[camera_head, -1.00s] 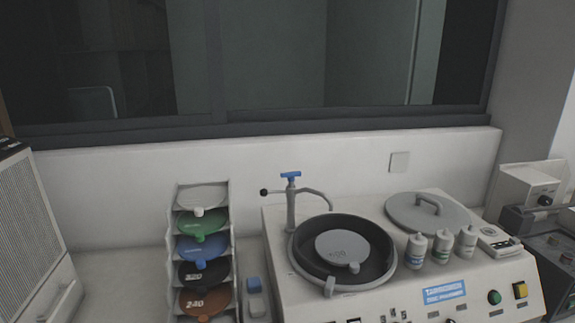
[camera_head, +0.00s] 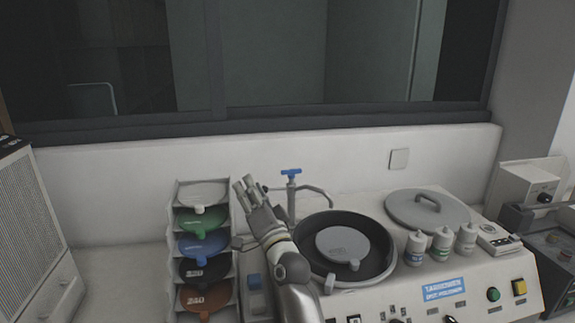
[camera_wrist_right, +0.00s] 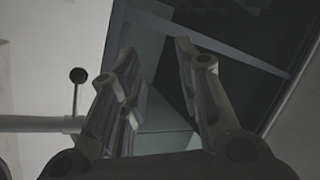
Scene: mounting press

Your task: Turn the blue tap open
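The blue tap (camera_head: 291,172) is a small T-shaped handle on top of a grey upright pipe with a curved spout, at the back left of the polishing machine. My right gripper (camera_head: 243,182) is raised just left of the tap, fingers pointing up, and does not touch the blue handle. In the right wrist view my right gripper (camera_wrist_right: 155,52) is open with nothing between its fingers. A rod with a black ball (camera_wrist_right: 78,75) shows left of the fingers there. The blue handle is not visible in that view. My left gripper is not in view.
The polishing machine (camera_head: 405,300) has a round black bowl (camera_head: 374,262) in front of the tap and a grey lid (camera_head: 450,212) to the right. Several bottles stand beside the bowl. A rack of coloured discs (camera_head: 201,222) stands left of my arm. A wall and window are behind.

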